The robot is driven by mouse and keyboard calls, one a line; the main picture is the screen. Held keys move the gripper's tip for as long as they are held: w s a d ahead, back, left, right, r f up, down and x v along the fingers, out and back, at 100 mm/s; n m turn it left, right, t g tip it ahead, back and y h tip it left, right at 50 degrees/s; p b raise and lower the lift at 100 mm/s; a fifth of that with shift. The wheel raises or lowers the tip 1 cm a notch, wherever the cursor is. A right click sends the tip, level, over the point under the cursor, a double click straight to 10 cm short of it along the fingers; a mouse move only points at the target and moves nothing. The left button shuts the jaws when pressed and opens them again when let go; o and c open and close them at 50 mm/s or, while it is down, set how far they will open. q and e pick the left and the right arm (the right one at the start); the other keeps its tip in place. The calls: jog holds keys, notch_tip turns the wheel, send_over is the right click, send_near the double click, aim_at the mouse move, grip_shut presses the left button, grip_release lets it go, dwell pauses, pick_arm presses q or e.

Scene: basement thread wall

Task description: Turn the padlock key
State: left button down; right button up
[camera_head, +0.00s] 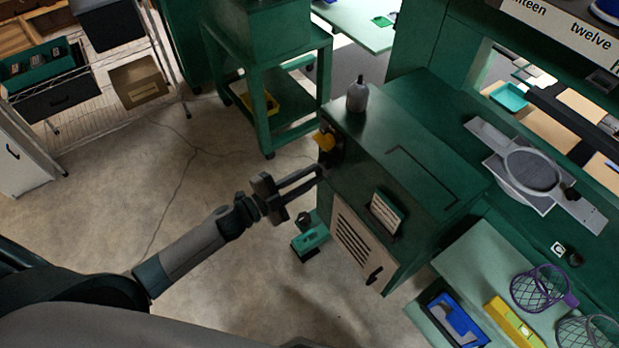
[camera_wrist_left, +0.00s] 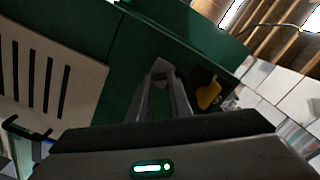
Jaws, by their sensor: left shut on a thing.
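My left gripper (camera_head: 318,172) reaches in from the left to the front edge of the green cabinet (camera_head: 420,165). In the left wrist view its two long fingers (camera_wrist_left: 164,82) come close together at a small grey flat piece, which looks like the padlock key (camera_wrist_left: 159,70). The gripper is shut on it. The lock itself is not clear behind the fingers. A yellow piece (camera_head: 325,140) on a dark fitting sits just above the fingertips; it also shows in the left wrist view (camera_wrist_left: 208,95), right of the fingers and apart from them. My right gripper is out of view.
A pale slatted panel (camera_head: 357,250) with a dark handle is on the cabinet front, below the gripper. A grey bottle (camera_head: 358,96) stands on the cabinet top. A teal device (camera_head: 311,241) is below the gripper. Bare floor (camera_head: 200,140) lies left of the cabinet.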

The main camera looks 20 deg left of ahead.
pick_arm(q)
jog(key=m+b, duration=0.1)
jog(key=m, duration=0.2)
jog(key=shift+f+m, duration=0.15)
jog(key=shift+m, duration=0.15)
jog(key=shift+m+b, duration=0.7)
jog(key=shift+m, duration=0.6)
jog(key=c, duration=1.6)
grip_release()
